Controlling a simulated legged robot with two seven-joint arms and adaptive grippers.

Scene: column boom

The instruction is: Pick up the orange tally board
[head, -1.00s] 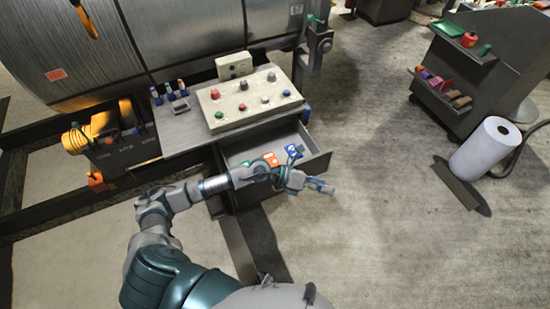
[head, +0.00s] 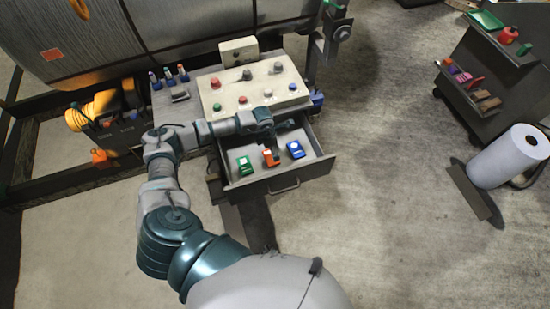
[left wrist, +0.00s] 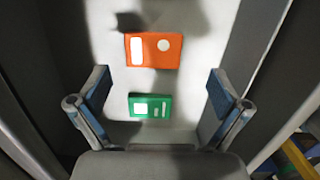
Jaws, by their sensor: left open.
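The orange tally board (head: 271,159) lies in the open drawer (head: 318,168), between a green board (head: 245,166) and a blue board (head: 295,149). My left gripper (head: 281,138) is over the back of the drawer, and part of it overlaps the orange board's far end in the head view. In the left wrist view my left gripper (left wrist: 157,102) is open and empty. The orange board (left wrist: 145,51) shows whole there, beyond the fingertips. The green board (left wrist: 151,106) appears between the fingers. The blue board is not clearly visible there. My right gripper is not in view.
A control panel (head: 256,94) with several knobs stands on the bench just behind the drawer. The drawer's walls rise close on both sides in the left wrist view. A shelf cart (head: 490,85) and a white roll (head: 510,157) stand at the right. The floor between is clear.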

